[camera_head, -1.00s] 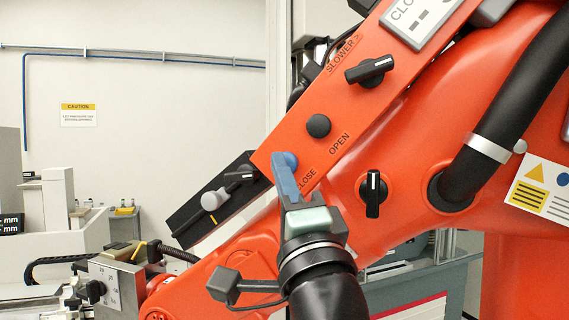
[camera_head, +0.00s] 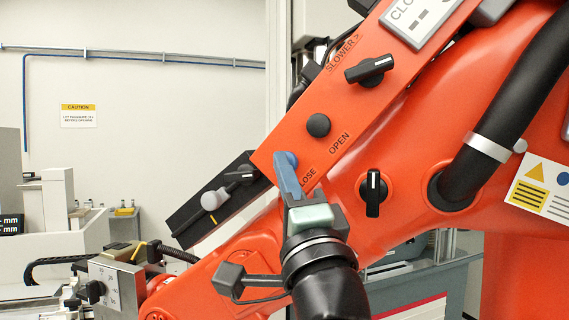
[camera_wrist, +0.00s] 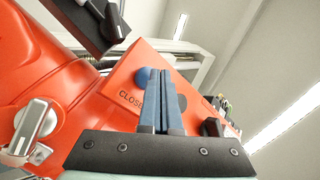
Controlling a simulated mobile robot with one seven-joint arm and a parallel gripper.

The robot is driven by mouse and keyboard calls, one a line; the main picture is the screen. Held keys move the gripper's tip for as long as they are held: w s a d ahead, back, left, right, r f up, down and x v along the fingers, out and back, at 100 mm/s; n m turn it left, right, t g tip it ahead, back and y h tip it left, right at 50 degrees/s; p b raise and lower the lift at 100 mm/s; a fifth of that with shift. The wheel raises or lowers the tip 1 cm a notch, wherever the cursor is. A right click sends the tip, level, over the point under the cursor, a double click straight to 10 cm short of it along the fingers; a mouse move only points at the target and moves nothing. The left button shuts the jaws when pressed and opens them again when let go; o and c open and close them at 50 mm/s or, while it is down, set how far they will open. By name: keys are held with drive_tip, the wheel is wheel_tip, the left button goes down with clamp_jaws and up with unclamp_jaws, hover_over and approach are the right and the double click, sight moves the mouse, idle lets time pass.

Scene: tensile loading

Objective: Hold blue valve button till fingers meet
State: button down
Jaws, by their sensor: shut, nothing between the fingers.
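The blue valve button (camera_wrist: 142,76) is a round blue knob by the word CLOSE on the orange panel. In the wrist view it shows just left of my fingertips, partly covered by them. My gripper (camera_wrist: 160,72) has two long blue fingers lying side by side, shut with nothing between them. In the head view my gripper (camera_head: 283,157) is at the panel's lower end, its tips over the button. The button's edge (camera_head: 293,158) there blends with the blue fingers. I cannot tell whether the tips touch it or how far it is pressed.
A black round button (camera_head: 318,125) sits by the OPEN label, with a black knob (camera_head: 370,70) above it. Another black knob (camera_head: 373,193) is on the orange machine body. A dark box with a grey-tipped lever (camera_head: 214,199) stands left of the panel.

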drive_tip(key=shift+w+d, duration=0.25)
drive_tip(key=shift+w, duration=0.25)
idle(0.5)
drive_tip(key=shift+s, duration=0.1)
idle(3.5)
drive_tip(key=shift+s+a, duration=0.4)
drive_tip(key=shift+s, duration=0.35)
drive_tip(key=s, duration=0.1)
drive_tip(key=s+a, duration=0.1)
drive_tip(key=s, duration=0.1)
drive_tip(key=s+p, duration=0.1)
drive_tip(key=shift+s+a, duration=0.3)
drive_tip(key=shift+a, duration=0.1)
